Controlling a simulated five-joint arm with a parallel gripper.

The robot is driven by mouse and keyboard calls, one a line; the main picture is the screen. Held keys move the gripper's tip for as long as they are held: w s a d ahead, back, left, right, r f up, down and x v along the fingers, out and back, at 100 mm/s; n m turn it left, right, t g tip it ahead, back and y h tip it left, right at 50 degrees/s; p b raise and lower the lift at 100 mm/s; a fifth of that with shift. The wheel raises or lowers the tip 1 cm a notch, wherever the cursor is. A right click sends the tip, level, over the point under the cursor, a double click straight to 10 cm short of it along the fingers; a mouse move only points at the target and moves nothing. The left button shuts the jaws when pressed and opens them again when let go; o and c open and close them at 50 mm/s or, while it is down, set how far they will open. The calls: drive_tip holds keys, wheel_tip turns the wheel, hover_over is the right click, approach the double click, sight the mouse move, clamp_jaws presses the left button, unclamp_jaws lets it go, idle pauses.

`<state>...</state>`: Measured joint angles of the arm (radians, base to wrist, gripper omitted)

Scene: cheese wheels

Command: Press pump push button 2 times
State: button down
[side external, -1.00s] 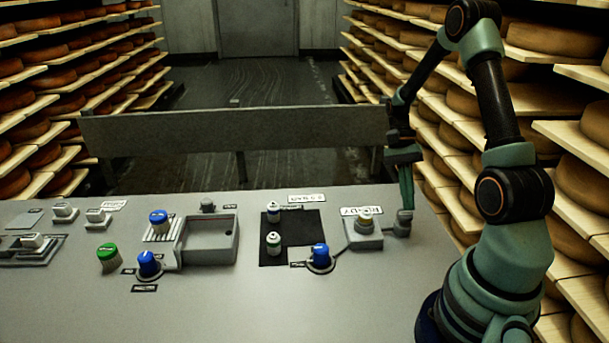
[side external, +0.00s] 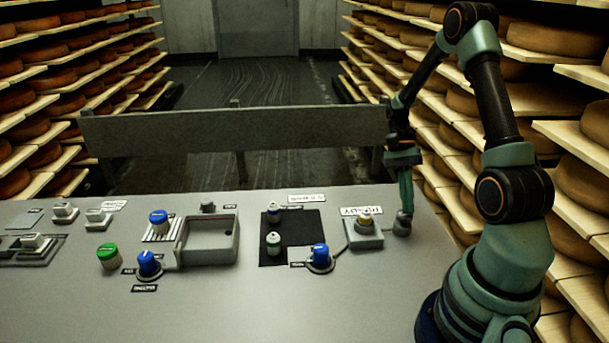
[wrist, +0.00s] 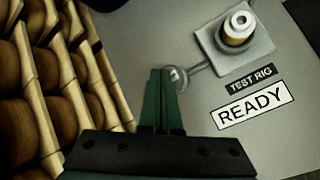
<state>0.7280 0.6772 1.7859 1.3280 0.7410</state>
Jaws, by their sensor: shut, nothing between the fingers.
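My gripper (side external: 405,207) is shut and empty, pointing down at the panel's right end. In the wrist view its dark green fingers (wrist: 160,72) are together. Their tips are beside a small grey round fitting (wrist: 177,75), also in the side view (side external: 402,226); whether they touch it I cannot tell. A cable joins that fitting to a grey box with a white and amber cylinder (wrist: 238,28), also in the side view (side external: 364,219). Its labels read TEST RIG (wrist: 251,79) and READY (wrist: 252,105). No label reading pump is legible, so I cannot tell which control is the pump push button.
The grey panel (side external: 240,305) carries blue knobs (side external: 319,257), a green knob (side external: 108,256), an open grey tray (side external: 237,245) and a black plate (side external: 303,244) with two small bottle-like pieces. A rail (side external: 235,130) stands behind. Cheese shelves flank both sides.

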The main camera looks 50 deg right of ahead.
drive_tip(key=shift+f, duration=0.6)
idle(0.5)
idle(0.3)
drive_tip(key=shift+r, duration=1.3)
drive_tip(key=shift+r, duration=2.5)
wheel_tip(320, 180, up, 4)
drive_tip(key=shift+f, duration=0.1)
idle(0.4)
